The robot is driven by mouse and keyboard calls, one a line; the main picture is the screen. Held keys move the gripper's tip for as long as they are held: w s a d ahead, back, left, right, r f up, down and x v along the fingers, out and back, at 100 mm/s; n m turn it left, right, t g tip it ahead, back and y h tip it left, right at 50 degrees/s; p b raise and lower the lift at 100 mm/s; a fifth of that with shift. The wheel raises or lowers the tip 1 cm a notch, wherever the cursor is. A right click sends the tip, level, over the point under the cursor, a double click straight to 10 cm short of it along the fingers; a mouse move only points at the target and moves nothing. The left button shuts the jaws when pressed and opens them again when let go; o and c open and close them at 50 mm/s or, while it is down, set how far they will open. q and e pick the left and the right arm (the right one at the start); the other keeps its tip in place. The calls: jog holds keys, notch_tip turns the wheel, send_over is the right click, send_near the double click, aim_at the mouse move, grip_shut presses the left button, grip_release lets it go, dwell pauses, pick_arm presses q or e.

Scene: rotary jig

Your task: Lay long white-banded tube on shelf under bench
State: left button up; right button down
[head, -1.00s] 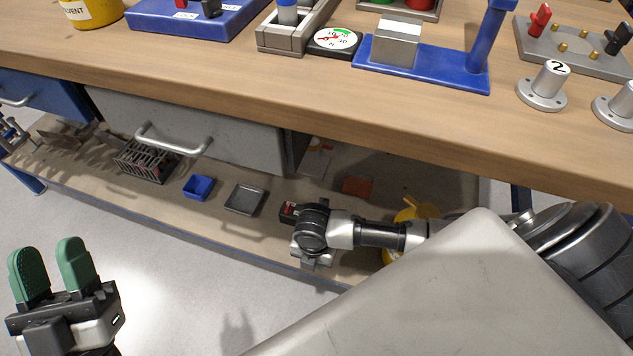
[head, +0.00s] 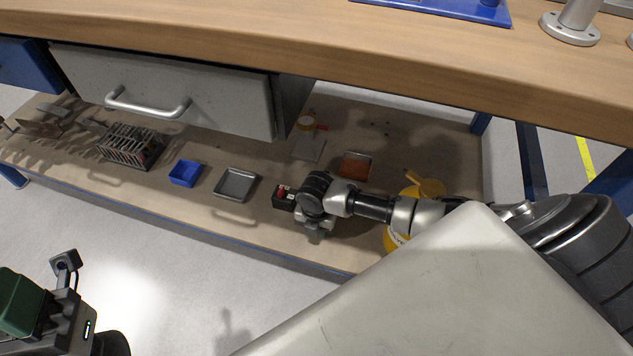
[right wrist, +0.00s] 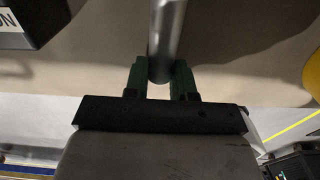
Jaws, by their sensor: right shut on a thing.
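In the right wrist view, my right gripper (right wrist: 158,80) has its green fingers shut on a grey metallic tube (right wrist: 168,30). The tube runs from the fingers to the top edge of that view; I see no white band on its visible part. In the head view, my right wrist is low over the shelf (head: 90,178) under the bench (head: 300,45) and hides the fingers and tube. I cannot tell whether the tube touches the shelf. My left gripper (head: 22,300) is at the lower left, away from the bench, partly cut off; its opening does not show.
On the shelf are a wire rack (head: 130,147), a blue bin (head: 185,173), a grey tray (head: 235,184), a black box (head: 283,197), an orange-brown tray (head: 355,166) and a yellow container (head: 398,240) beside my right forearm. The drawer unit (head: 220,95) overhangs the shelf's left part.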

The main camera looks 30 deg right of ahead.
jog(key=shift+f, duration=0.1)
jog(key=c, duration=0.9)
grip_release()
jog(key=shift+f, duration=0.1)
jog(key=shift+c, duration=0.2)
